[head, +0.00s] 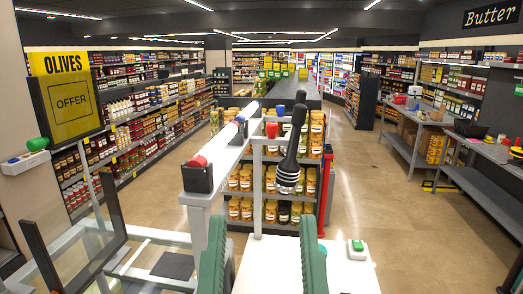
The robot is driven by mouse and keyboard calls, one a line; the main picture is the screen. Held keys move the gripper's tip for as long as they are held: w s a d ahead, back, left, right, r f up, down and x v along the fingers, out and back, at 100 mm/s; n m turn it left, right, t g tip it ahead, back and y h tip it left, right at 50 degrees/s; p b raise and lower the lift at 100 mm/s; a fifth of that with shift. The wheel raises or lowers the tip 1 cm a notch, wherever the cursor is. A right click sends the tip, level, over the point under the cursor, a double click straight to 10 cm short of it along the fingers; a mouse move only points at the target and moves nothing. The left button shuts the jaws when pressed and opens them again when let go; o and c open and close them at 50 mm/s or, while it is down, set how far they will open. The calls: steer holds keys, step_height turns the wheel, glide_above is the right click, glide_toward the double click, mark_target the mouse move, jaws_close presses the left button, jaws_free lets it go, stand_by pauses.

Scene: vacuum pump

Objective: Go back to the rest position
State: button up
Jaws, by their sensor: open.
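My gripper (263,250) shows at the bottom centre as two green ridged fingers. They stand wide apart, with nothing gripped between them. Beyond them is a black tool (291,146) with a narrow upper end and a wide silver-banded lower end. It stands at a slant by a light grey frame (257,185); I cannot tell what supports it. A white tube with red and blue parts (220,140) lies along the top of the frame, its near end in a black holder (197,178). The rest of my arm is not clearly visible.
A white box with a green button (357,248) is at the lower right. Another button box (25,161) is at the left, by a yellow offer sign (70,103). A glass-topped frame (75,255) fills the lower left. Jar shelves (240,195) stand behind. The right aisle floor (375,190) is clear.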

step_height(320, 180, up, 19)
steer(key=p, duration=1.5)
steer(key=shift+w+a+r, duration=0.15)
steer(key=shift+r, duration=0.05)
